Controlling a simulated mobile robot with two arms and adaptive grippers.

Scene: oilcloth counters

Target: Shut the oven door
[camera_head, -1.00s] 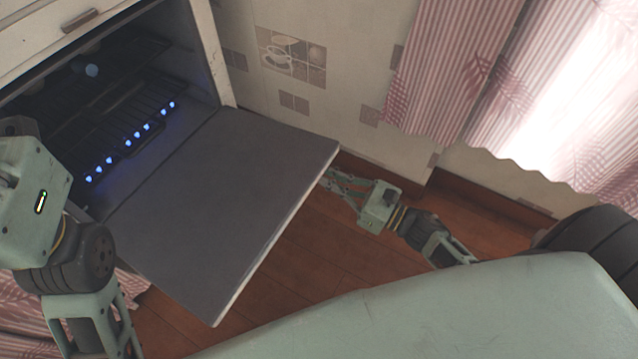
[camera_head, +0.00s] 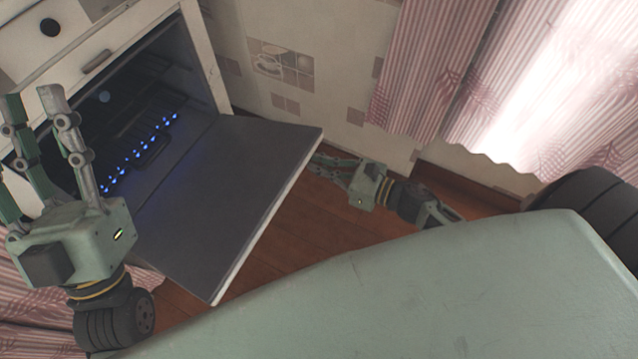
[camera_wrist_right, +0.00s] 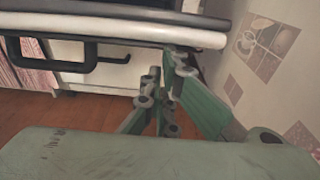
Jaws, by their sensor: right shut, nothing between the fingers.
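The oven door (camera_head: 225,185) hangs open, folded down from its bottom edge, with its dark inner face upward. In the right wrist view I see the door's pale edge (camera_wrist_right: 130,33) and its dark handle (camera_wrist_right: 90,62) from below. My right gripper (camera_head: 318,166) is shut and empty, with its fingertips close by the door's outer right edge. In the right wrist view its fingers (camera_wrist_right: 165,80) reach up near the door's underside; whether they touch it I cannot tell. My left gripper (camera_head: 32,98) is open and empty, fingers raised in front of the oven's left side.
The oven (camera_head: 205,55) is white, with blue flames (camera_head: 140,150) burning inside beneath dark racks. A tiled wall (camera_head: 285,65) and a striped pink curtain (camera_head: 430,60) stand to the right. Brown floor (camera_head: 305,220) shows beyond the door's outer edge.

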